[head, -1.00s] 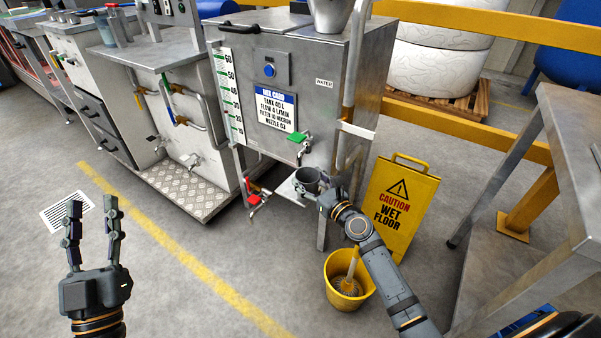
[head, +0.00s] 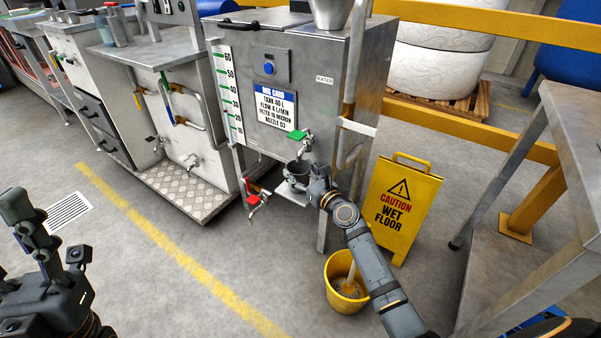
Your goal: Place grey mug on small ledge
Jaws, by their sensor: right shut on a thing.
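The grey mug (head: 296,173) is upright at the small ledge (head: 293,197), a light metal shelf on the front of the steel tank, below the green-handled tap (head: 301,142). I cannot tell whether its base touches the ledge. My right gripper (head: 311,181) is shut on the mug from the right side and its fingers are partly hidden. My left gripper (head: 30,235) is at the lower left, away from the mug and partly cut off by the frame; its fingers overlap, so its opening is unclear.
A red-handled tap (head: 254,192) sits low left of the ledge. A yellow bucket (head: 346,290) and a yellow wet floor sign (head: 401,209) stand to the right, close to my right arm. A steel table (head: 575,140) is at the far right. Open floor lies in front.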

